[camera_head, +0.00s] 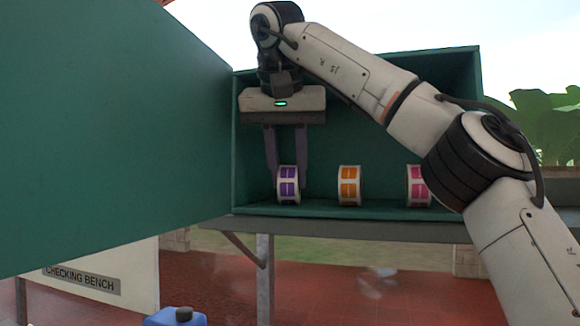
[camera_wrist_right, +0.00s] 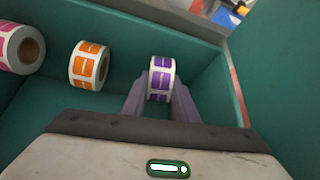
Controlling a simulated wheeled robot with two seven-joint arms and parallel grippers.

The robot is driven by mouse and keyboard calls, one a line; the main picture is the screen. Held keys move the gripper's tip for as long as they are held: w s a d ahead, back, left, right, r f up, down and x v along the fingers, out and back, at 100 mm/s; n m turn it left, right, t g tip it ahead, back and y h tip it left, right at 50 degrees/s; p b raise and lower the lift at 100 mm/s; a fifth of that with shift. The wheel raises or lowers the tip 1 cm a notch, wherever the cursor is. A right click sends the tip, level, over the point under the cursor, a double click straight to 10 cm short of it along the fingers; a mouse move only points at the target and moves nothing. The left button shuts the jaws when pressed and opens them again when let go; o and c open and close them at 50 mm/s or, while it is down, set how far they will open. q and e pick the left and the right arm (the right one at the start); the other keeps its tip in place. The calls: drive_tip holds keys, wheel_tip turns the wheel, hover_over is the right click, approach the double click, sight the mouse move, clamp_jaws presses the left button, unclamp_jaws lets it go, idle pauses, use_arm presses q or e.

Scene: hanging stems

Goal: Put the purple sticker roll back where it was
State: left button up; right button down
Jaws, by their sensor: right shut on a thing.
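The purple sticker roll (camera_head: 288,184) stands upright at the left end of the green box (camera_head: 342,209), on or just above its floor; I cannot tell if it touches. My right gripper (camera_head: 289,178) reaches down from above with its fingers either side of the roll. The right wrist view shows the purple roll (camera_wrist_right: 161,79) between the fingertips (camera_wrist_right: 160,88), shut on it. My left gripper is not in view.
An orange roll (camera_head: 349,185) and a pink roll (camera_head: 418,186) stand to the right in the box. A large green panel (camera_head: 110,130) fills the left. A blue container (camera_head: 175,317) is below, near a "CHECKING BENCH" sign (camera_head: 82,279).

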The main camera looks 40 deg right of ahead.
drive_tip(key=shift+w+d+r, duration=0.1)
drive_tip(key=shift+w+d, duration=0.5)
drive_tip(key=shift+d, duration=0.25)
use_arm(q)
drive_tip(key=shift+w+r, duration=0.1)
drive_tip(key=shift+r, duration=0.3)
use_arm(e)
drive_tip(key=shift+a, duration=0.1)
drive_tip(key=c, duration=1.4)
unclamp_jaws()
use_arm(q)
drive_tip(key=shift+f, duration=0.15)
use_arm(e)
drive_tip(key=shift+s+a+r, duration=0.75)
drive_tip(key=shift+a+r, duration=0.2)
drive_tip(key=shift+r, duration=0.15)
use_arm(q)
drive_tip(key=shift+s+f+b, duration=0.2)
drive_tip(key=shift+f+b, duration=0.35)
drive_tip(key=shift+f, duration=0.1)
use_arm(e)
drive_tip(key=s+a, duration=0.7)
drive_tip(key=a, duration=0.1)
drive_tip(key=shift+a, duration=0.4)
